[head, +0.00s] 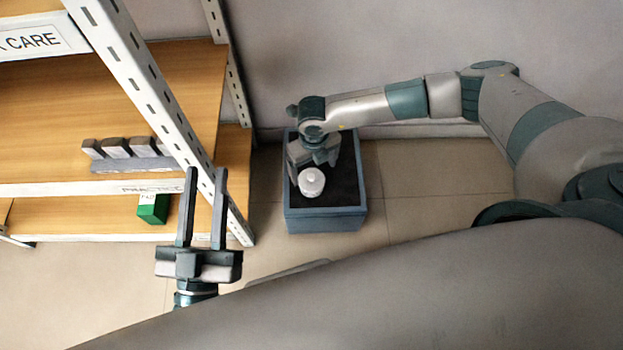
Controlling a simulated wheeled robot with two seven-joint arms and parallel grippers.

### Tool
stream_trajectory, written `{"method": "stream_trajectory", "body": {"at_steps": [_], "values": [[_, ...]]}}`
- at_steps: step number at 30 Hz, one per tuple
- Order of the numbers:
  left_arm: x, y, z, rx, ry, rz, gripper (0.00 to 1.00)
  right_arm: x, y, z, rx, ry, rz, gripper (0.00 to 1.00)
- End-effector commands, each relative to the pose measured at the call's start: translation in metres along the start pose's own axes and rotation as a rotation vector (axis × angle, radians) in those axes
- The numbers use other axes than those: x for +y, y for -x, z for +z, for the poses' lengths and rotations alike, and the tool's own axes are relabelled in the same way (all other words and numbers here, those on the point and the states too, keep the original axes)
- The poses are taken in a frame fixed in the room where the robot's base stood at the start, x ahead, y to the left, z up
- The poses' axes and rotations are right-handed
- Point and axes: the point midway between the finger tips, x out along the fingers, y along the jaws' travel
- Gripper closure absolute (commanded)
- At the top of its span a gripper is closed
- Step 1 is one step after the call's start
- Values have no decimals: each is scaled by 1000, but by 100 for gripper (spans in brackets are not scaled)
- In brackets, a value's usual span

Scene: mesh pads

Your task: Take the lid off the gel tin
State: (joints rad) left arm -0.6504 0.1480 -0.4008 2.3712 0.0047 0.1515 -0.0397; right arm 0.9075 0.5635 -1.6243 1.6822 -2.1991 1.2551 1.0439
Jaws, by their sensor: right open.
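A small round white tin (312,182), which looks like the gel tin, sits in a dark-lined blue-grey box (326,212) on the floor. Its lid cannot be told apart from its body at this size. My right gripper (313,164) is open over the box, at the far side of the tin. Its fingers are partly hidden by the wrist, and I cannot tell whether they touch the tin. My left gripper (206,172) is open and empty in front of the shelf, with its two long fingers apart.
A metal-framed shelf (160,75) with wooden boards stands at the left. It holds a grey rack with several blocks (130,155) and a green box (153,208) on a lower board. The wall is close behind the blue-grey box. Tiled floor (415,205) is clear to its right.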

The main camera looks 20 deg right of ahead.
Motion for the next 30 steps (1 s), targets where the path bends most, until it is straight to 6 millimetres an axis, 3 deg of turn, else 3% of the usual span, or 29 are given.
{"method": "stream_trajectory", "body": {"at_steps": [13, 25, 30], "values": [[1, 1, -4, 27, -1, 2, 69, 1, -6, 1, 0, 0, 0, 16], [10, 10, -43, 246, -4, 18, 69, 3, -45, 5, 1, 0, -1, 16], [10, 11, -51, 287, -7, 19, 69, 3, -52, 6, 0, 0, 0, 16]]}}
